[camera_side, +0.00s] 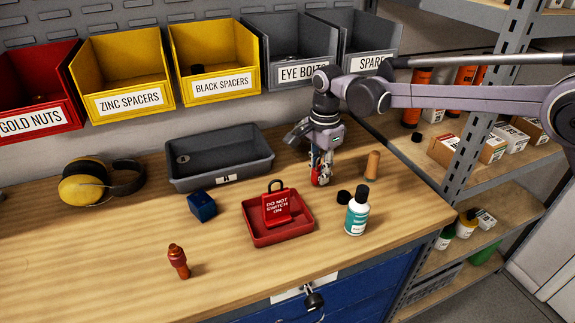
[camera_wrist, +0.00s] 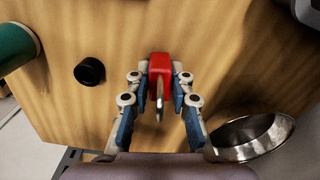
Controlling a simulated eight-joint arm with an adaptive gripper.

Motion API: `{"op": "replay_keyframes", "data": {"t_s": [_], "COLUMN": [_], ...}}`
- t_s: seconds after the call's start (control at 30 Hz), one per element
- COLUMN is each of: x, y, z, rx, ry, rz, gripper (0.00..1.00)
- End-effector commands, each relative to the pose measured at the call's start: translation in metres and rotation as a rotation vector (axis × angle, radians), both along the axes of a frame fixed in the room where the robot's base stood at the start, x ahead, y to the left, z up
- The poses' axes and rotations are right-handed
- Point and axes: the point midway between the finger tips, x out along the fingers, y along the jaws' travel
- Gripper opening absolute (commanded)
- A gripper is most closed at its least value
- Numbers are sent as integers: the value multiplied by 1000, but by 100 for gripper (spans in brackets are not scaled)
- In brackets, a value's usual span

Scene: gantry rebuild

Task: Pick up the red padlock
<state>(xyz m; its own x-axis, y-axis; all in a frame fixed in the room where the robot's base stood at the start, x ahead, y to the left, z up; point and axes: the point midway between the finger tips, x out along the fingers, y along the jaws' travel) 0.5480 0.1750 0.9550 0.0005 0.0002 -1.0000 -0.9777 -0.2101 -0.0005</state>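The red padlock (camera_wrist: 160,72) lies between the two fingers of my gripper (camera_wrist: 161,84) in the wrist view, with its metal shackle toward the camera. The finger pads are close on both sides of its body. I cannot tell whether they press on it. In the side view my gripper (camera_side: 321,182) points down at the bench, right of the grey tray, and a bit of the red padlock (camera_side: 323,178) shows at the fingertips. Most of it is hidden there. It seems to be at bench level.
A red tray (camera_side: 284,239) holding a red "DO NOT SWITCH ON" lock-shaped item (camera_side: 277,208) stands in front. A metal-rimmed round container (camera_wrist: 250,151) is close to my right finger.

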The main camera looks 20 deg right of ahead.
Motion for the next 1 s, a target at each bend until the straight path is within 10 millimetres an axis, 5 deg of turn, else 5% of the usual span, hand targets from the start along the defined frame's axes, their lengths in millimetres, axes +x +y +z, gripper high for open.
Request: {"op": "replay_keyframes", "data": {"t_s": [0.47,0.8,1.0], "x": [0,0,-11], "y": [0,0,-47], "z": [3,43,69], "rx": [0,0,0], "ry": [0,0,1], "rz": [0,0,-6], "gripper": [0,0,0]}}
